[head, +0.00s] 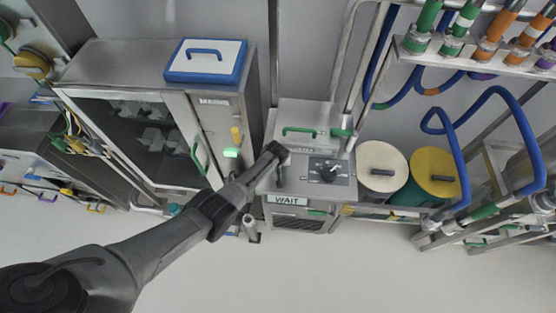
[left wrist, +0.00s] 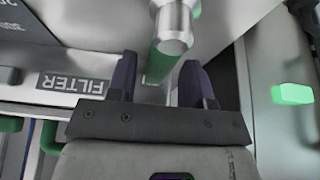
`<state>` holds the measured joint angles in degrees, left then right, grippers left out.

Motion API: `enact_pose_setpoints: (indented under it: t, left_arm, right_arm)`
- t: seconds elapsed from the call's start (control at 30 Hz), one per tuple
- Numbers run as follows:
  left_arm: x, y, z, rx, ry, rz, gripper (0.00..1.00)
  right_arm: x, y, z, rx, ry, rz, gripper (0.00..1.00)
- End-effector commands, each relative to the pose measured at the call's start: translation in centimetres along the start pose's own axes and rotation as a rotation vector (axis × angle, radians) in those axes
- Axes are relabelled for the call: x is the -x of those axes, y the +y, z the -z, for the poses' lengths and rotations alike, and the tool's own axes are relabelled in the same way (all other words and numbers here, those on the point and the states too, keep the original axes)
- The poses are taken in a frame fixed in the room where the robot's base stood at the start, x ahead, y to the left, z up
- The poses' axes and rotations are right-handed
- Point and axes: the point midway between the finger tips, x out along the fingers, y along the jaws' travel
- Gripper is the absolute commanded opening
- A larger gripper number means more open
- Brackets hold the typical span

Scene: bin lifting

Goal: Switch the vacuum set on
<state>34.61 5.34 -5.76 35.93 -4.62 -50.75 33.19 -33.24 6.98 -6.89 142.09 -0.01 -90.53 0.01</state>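A grey metal unit (head: 296,216) with a "WAIT" sign stands at the middle of the head view. Its sloped top has a dark panel with a black rotary knob (head: 328,169) and a green handle (head: 299,131). My left gripper (head: 281,168) is over the left part of this unit, left of the knob. In the left wrist view my left gripper (left wrist: 160,82) is open, its two dark fingers apart. A metal rod end with a green band (left wrist: 167,50) shows in line with the gap; I cannot tell whether it touches. My right gripper is not in view.
A steel cabinet (head: 210,110) with a glass door and a blue-edged lid (head: 206,61) stands left. White (head: 381,165) and yellow (head: 434,171) round lids are right, beside blue hoses and pipe racks. A "FILTER" label (left wrist: 73,83) shows close by. The front floor is clear.

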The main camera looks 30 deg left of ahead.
Motion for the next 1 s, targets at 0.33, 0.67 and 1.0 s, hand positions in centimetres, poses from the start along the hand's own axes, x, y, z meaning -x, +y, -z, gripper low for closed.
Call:
enact_pose_setpoints:
  t: [0.33,0.67,1.0]
  left_arm:
    - [0.3,0.0,0.0,-0.003,0.001,0.000,0.49]
    - [4.3,0.1,0.1,-0.003,0.003,-0.002,0.49]
    - [9.6,0.1,0.0,-0.003,0.002,-0.002,0.49]
  right_arm:
    - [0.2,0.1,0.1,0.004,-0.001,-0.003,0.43]
    - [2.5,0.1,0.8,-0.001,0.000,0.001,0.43]
    - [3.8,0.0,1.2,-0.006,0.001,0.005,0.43]
